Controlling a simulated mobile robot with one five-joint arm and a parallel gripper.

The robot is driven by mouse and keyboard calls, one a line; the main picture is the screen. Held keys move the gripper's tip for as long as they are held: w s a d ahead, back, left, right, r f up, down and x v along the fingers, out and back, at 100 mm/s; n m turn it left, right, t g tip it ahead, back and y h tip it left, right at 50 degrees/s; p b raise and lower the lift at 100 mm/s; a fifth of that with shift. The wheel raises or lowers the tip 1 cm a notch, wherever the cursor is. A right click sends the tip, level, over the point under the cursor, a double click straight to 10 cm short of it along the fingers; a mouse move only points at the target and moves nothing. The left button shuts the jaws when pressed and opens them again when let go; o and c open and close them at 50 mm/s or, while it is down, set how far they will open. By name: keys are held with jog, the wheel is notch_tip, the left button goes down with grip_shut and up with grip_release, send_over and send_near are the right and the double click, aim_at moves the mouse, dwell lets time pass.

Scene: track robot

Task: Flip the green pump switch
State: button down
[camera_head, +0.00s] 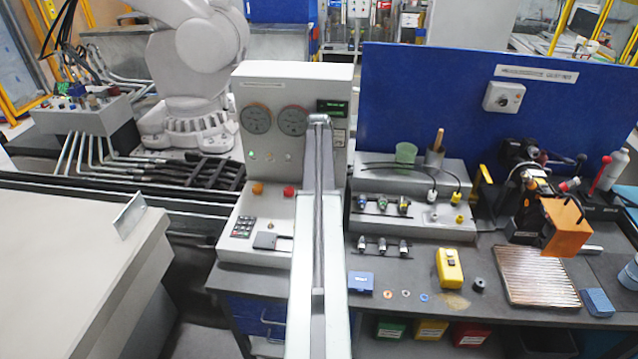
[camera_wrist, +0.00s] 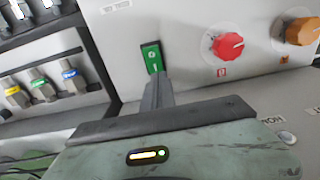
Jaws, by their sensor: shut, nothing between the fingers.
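The green pump switch (camera_wrist: 152,58) is a small green rocker with white marks on the light grey panel, in the upper middle of the wrist view. My gripper (camera_wrist: 157,80) is shut and empty, its fingertips at the lower edge of the switch in that picture. I cannot tell whether they touch it. The tips cover a little of the switch's lower edge. In the head view my arm stands in front of the control console (camera_head: 292,84); the switch and the fingertips are hidden there.
A red knob (camera_wrist: 228,45) and an orange knob (camera_wrist: 298,30) are right of the switch in the wrist view. Several coloured connectors (camera_wrist: 43,90) stand at the left. In the head view, the bench at right holds a yellow box (camera_head: 449,268) and an orange block (camera_head: 565,227).

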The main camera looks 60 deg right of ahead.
notch_tip(320, 180, up, 7)
jog(key=p, duration=0.6)
jog(key=shift+r+p, duration=0.2)
jog(key=shift+p, duration=0.1)
